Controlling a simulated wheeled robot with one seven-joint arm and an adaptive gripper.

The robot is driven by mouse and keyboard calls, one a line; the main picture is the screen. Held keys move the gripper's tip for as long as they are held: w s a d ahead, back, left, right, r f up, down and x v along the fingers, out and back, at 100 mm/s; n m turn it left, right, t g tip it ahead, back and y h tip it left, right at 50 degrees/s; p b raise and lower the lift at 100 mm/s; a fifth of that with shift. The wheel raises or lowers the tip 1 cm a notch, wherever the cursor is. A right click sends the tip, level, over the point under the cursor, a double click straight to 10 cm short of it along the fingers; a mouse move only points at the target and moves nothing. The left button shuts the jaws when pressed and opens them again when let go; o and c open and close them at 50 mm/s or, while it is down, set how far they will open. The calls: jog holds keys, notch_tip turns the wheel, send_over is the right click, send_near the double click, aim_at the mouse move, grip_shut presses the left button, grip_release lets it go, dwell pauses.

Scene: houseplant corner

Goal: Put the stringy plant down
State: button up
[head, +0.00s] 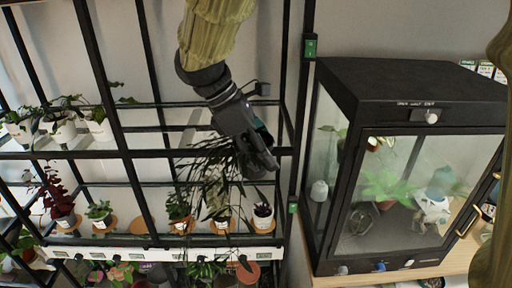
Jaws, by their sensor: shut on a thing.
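My gripper (262,150) is in the upper middle of the head view, in front of the right part of the black shelf rack. It is shut on the stringy plant (215,163), whose thin dark green strands hang down to the left and below the jaws. A dark teal bit, perhaps its pot, shows between the fingers; most of it is hidden. The strands hang in front of the middle shelf (150,240) and overlap the small pots there. I cannot tell whether they touch them.
The middle shelf holds several small pots, among them a red-leaved plant (61,196), and an empty-looking terracotta saucer (143,227). White pots (60,130) stand on the upper shelf at left; its right part looks clear. A black glass cabinet (405,180) stands close at right.

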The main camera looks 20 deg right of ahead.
jog(key=shift+w+d, duration=0.2)
jog(key=shift+w, duration=0.6)
jog(key=shift+w+d, duration=0.15)
jog(key=shift+w, duration=0.6)
jog(key=shift+w+d+f, duration=0.1)
jog(key=shift+w+d, duration=0.95)
jog(key=shift+w, duration=2.45)
jog(key=shift+w+d+r, duration=0.1)
jog(key=shift+w+d, duration=0.9)
jog(key=shift+w, duration=2.45)
jog(key=shift+w+d+f, duration=0.1)
jog(key=shift+w+d, duration=0.95)
jog(key=shift+w, duration=2.45)
jog(key=shift+w+f, duration=0.1)
jog(key=shift+w, duration=0.15)
jog(key=shift+f, duration=1.3)
jog(key=shift+s+f, duration=0.1)
jog(key=shift+f, duration=0.1)
jog(key=o, duration=1.3)
jog(key=shift+r, duration=0.1)
